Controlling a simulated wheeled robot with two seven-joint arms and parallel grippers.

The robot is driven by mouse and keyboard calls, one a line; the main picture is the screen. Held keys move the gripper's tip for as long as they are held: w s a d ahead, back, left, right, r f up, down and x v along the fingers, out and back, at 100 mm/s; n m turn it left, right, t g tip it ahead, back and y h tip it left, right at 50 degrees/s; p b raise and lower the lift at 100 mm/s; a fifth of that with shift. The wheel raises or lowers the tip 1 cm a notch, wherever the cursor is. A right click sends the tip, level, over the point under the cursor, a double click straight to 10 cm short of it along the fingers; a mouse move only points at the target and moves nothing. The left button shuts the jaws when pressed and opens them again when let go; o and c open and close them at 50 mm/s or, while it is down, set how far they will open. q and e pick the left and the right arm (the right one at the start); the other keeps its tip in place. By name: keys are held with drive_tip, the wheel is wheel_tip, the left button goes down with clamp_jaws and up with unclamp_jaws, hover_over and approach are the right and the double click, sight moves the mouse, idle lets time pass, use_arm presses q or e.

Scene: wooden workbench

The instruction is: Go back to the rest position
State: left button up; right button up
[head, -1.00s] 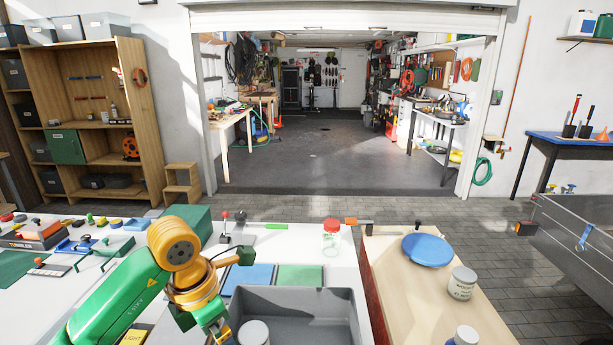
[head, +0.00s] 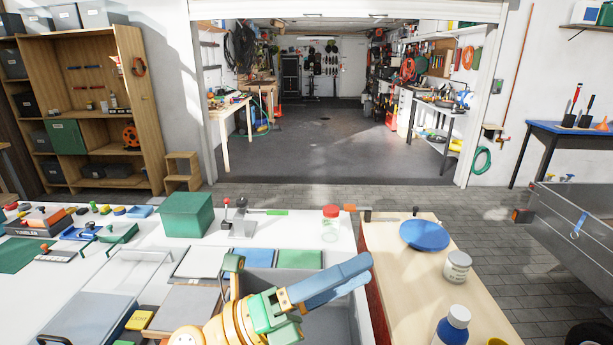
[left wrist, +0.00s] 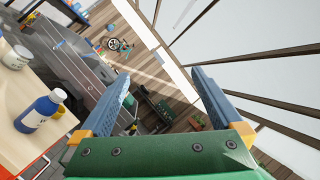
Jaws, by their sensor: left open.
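My left gripper (head: 364,270) reaches in from the bottom of the head view, over the grey bin (head: 348,325). Its two blue fingers point to the right and stand apart with nothing between them. In the left wrist view the open fingers (left wrist: 161,76) spread from the green gripper body, with only the distant room between them. My yellow wrist and the gripper hide much of the bin's inside. My right gripper is in neither view.
Right of the bin, a wooden board (head: 395,290) bears a blue lid (head: 425,235), a white jar (head: 457,267) and a blue bottle (head: 452,328). A red-capped jar (head: 330,223) and a green box (head: 187,214) stand behind. A metal trough (head: 585,235) is at far right.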

use_arm(q)
drive_tip(key=w+a+f+n+t+y, duration=0.2)
drive_tip(key=w+a+n+t+y, duration=0.2)
drive_tip(key=a+n+t+y, duration=0.6)
drive_tip(key=w+a+f+n+t+y, duration=0.2)
drive_tip(key=w+a+n+t+y, duration=0.3)
drive_tip(key=n, duration=1)
drive_tip(key=s+a+f+n+g+y, duration=0.2)
drive_tip(key=a+f+n+y, duration=0.15)
drive_tip(key=f, duration=0.35)
drive_tip(key=s+a+f+n+g+y, duration=0.25)
drive_tip(key=f+n+y, duration=0.2)
drive_tip(key=f, duration=0.35)
drive_tip(key=s+a+f+n+g+h, duration=0.15)
drive_tip(key=s+f+n+g, duration=0.25)
drive_tip(key=s+f+g, duration=1.2)
drive_tip(key=s+f+t+b, duration=0.1)
drive_tip(key=s+f+b, duration=0.15)
drive_tip(key=f, duration=0.85)
drive_tip(key=s+f+t+b, duration=0.15)
drive_tip(key=s+f, duration=0.25)
drive_tip(key=f, duration=0.6)
drive_tip(key=s+a+f+g+b, duration=0.1)
drive_tip(key=s+a+f+b, duration=0.1)
drive_tip(key=s+f, duration=0.9)
drive_tip(key=shift+s+f+b, duration=0.2)
drive_tip(key=shift+f+b, duration=0.1)
drive_tip(key=shift+f, duration=0.55)
